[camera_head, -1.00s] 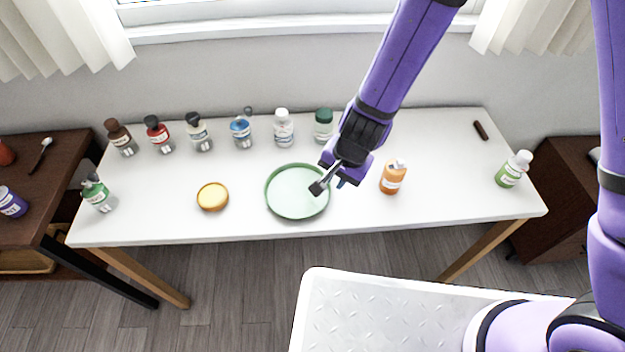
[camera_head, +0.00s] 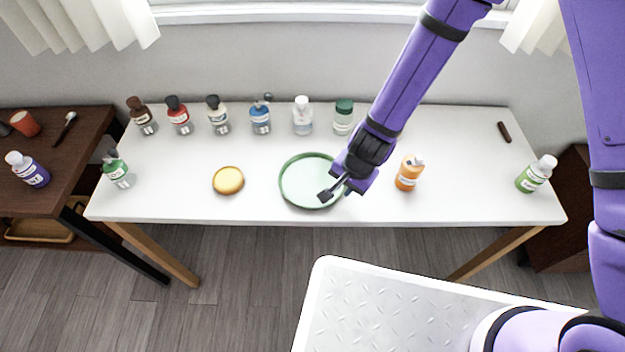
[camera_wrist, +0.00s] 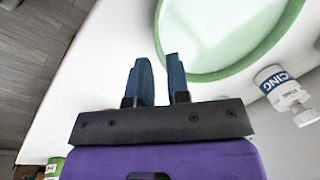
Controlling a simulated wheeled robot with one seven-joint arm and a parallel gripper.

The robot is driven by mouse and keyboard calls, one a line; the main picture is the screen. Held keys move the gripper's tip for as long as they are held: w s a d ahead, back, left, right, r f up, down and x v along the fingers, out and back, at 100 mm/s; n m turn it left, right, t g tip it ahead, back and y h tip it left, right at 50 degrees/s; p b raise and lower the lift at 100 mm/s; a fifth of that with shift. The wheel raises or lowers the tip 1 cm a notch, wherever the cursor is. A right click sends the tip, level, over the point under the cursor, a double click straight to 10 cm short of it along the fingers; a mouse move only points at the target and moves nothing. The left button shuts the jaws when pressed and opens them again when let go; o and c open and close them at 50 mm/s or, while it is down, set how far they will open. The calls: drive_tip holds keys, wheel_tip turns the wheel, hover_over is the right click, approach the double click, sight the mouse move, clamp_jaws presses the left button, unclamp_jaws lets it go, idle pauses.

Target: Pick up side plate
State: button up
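The side plate is a round, pale green plate with a darker green raised rim (camera_head: 283,190), lying flat near the middle of the white table. It also fills the upper right of the wrist view (camera_wrist: 225,35). My gripper (camera_head: 334,194) is over the plate's front right edge, pointing down and towards the front. In the wrist view its two blue fingers (camera_wrist: 160,75) stand apart with a narrow, empty-looking gap. The plate's rim passes close by the right finger. I cannot tell whether the rim is between the fingertips or whether they touch it.
An orange bottle (camera_head: 409,172) stands just right of the gripper. A yellow round item (camera_head: 228,180) lies left of the plate. Several bottles, including a white one (camera_head: 302,116), line the back. A green-labelled bottle (camera_head: 536,174) stands at the right end. The table's front edge is close.

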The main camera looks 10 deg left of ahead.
sight(341, 192)
drive_tip(key=shift+x, duration=1.95)
clamp_jaws()
drive_tip(key=shift+w, duration=0.1)
